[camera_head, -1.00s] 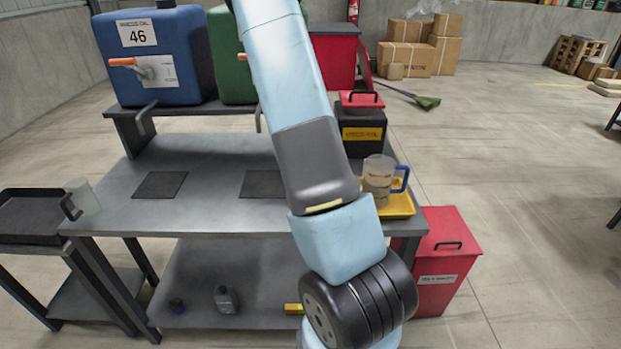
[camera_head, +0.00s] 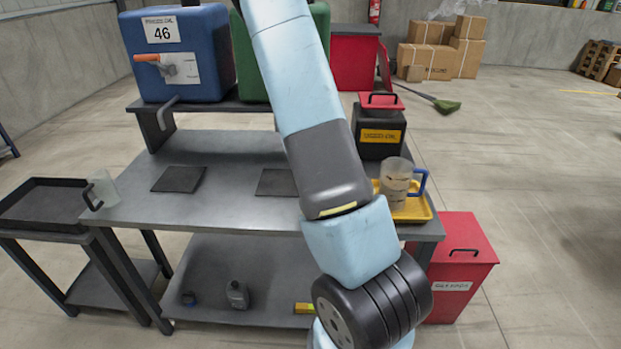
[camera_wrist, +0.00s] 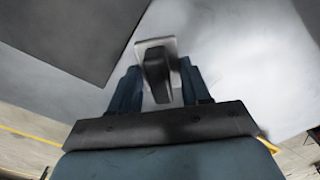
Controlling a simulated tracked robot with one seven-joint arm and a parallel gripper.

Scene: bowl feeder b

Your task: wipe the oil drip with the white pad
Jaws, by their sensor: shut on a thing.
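In the wrist view my gripper (camera_wrist: 158,82) is shut on the dark handle of the white pad (camera_wrist: 143,45). The pad is at the fingertips, over or on a pale grey surface; I cannot tell whether it touches. A dark square mat (camera_wrist: 70,32) lies on that surface at upper left. In the head view my arm hides the gripper and pad. The grey bench (camera_head: 230,205) carries two dark mats, a left one (camera_head: 179,179) and a right one (camera_head: 276,182) partly behind my arm. I cannot make out the oil drip in either view.
A blue tank (camera_head: 190,75) and a green tank (camera_head: 315,50) stand on the back shelf. A jug (camera_head: 395,185) sits in a yellow tray (camera_head: 415,210) at bench right, near a black box (camera_head: 378,140). A clear cup (camera_head: 103,188) stands at the left edge.

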